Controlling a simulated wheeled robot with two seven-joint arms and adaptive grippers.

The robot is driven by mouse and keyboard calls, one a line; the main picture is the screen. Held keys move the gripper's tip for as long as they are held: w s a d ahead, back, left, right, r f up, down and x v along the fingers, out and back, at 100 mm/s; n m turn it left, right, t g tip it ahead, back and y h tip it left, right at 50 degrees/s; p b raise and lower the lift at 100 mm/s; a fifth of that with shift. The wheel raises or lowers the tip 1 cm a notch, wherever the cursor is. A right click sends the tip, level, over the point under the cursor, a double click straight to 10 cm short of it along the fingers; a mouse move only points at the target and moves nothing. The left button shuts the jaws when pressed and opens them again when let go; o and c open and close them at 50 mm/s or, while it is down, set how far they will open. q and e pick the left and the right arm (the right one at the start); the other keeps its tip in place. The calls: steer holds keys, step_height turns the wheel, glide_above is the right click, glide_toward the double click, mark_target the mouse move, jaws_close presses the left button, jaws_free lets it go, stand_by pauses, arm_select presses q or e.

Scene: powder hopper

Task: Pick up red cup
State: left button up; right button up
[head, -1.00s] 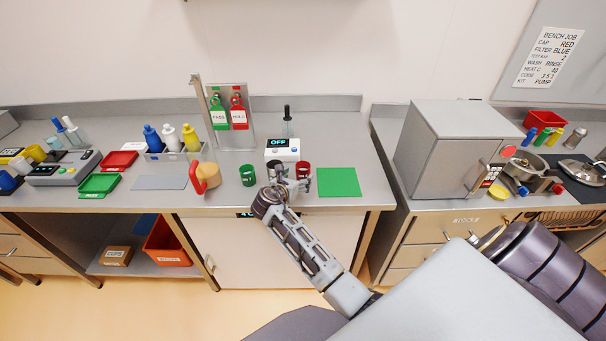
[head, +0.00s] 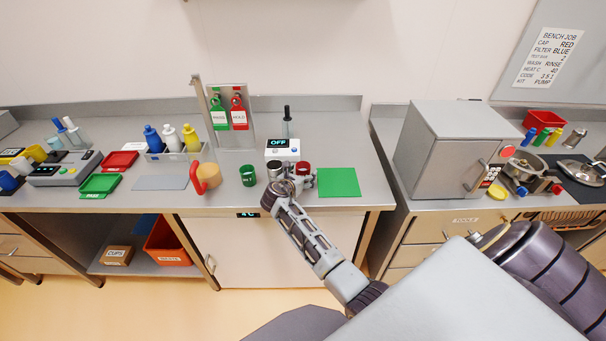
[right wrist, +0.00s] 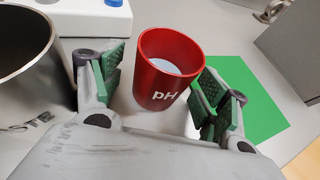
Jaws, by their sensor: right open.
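The red cup (right wrist: 168,75) stands upright in the right wrist view, marked "pH", with something pale inside. In the head view the red cup (head: 303,168) is partly covered by my right gripper (head: 298,183). My right gripper also shows in the right wrist view (right wrist: 158,92); it is open, with one green-padded finger on each side of the cup. The right finger looks very near the cup's wall; I cannot tell if it touches. My left gripper is not in view.
A dark metal beaker (right wrist: 25,55) stands close left of the right gripper. A white device (head: 283,149) reading "OFF" is behind. A green mat (head: 339,182) lies clear to the right.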

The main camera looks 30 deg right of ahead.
steer(key=shift+d, duration=0.1)
stand_by(0.4)
steer(key=c, duration=1.1)
